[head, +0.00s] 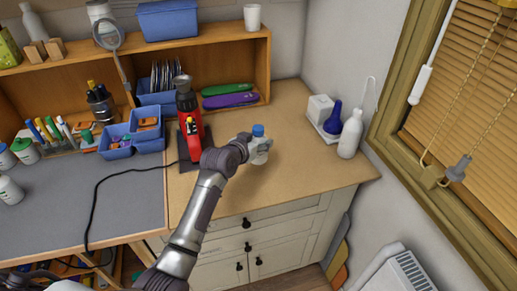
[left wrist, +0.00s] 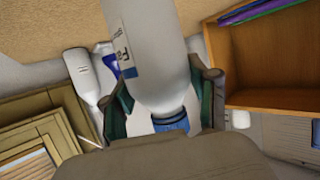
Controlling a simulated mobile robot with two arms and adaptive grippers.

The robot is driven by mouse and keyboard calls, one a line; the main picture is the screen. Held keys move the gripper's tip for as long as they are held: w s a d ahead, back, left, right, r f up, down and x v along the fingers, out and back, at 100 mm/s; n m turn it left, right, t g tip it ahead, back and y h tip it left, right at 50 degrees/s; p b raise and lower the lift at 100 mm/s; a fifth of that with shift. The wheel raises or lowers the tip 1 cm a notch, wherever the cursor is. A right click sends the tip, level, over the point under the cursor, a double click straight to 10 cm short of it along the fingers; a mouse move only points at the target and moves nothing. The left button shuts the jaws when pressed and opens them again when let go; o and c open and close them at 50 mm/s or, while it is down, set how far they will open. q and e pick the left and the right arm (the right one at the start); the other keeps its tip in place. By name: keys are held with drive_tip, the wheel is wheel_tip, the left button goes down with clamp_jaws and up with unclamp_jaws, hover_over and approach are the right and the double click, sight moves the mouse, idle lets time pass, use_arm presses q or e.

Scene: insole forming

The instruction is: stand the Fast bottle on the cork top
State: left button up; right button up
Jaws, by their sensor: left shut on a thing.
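The Fast bottle (head: 261,154) is a clear, pale bottle with a blue cap, upright over the cork top (head: 300,172). The cork top is the tan surface of the cabinet at centre right. My left gripper (head: 250,147) is shut around the bottle from its left side. In the left wrist view the bottle (left wrist: 150,50) lies between both fingers, its label partly showing and its blue cap towards me. I cannot tell whether its base touches the cork. My right gripper is not in view.
A red tool (head: 188,125) stands left of the bottle on a dark pad. A white squeeze bottle (head: 350,134), a blue bulb (head: 333,118) and a white box (head: 319,107) stand at the back right. The cork around the bottle's front and right is clear.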

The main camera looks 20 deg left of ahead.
use_arm(q)
wheel_tip(320, 180, down, 3)
drive_tip(key=shift+f+p, duration=0.2)
drive_tip(key=shift+p, duration=0.2)
drive_tip(key=shift+f, duration=0.25)
drive_tip(key=shift+f, duration=0.15)
drive_tip(key=o, duration=1.4)
